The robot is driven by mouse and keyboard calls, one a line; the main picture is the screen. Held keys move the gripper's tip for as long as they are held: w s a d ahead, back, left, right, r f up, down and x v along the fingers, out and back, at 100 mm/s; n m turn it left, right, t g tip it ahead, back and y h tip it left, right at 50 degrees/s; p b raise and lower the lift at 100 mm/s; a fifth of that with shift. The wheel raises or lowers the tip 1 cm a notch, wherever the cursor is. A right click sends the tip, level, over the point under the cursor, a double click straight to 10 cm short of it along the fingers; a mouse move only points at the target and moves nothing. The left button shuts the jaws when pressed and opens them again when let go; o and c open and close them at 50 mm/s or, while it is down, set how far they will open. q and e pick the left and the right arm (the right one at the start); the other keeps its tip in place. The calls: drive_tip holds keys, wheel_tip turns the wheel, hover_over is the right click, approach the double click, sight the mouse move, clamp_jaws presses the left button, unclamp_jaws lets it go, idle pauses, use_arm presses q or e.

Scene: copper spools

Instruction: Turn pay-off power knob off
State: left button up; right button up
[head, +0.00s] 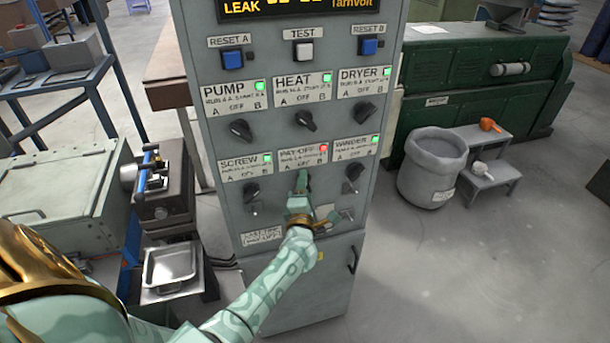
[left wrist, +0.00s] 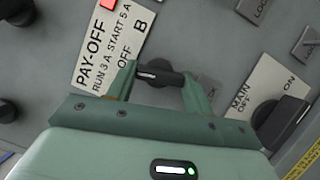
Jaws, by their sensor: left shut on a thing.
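The pay-off knob (left wrist: 160,75) is a dark bar-shaped knob on the grey control cabinet (head: 225,215). My left gripper (head: 301,186) reaches up to it from below, and its green fingers (left wrist: 160,82) are shut on the knob in the left wrist view. The knob's pale-marked end faces the OFF print on the pay-off label (left wrist: 112,45). In the head view the gripper largely hides the knob. The pay-off lamp (head: 323,149) is red. My right gripper is in neither view.
Neighbouring screw (head: 251,191) and winder (head: 354,172) knobs sit on either side; their lamps are green. A main switch (left wrist: 280,122) is close by in the left wrist view. A grey bin (head: 432,170) and small steps stand to the right on open floor.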

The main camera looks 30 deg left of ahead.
use_arm(q)
drive_tip(key=m+p, duration=0.2)
drive_tip(key=p, duration=0.1)
drive_tip(key=shift+m+g+h+p, duration=0.3)
drive_tip(key=shift+g+h, duration=0.1)
drive_tip(key=o, duration=1)
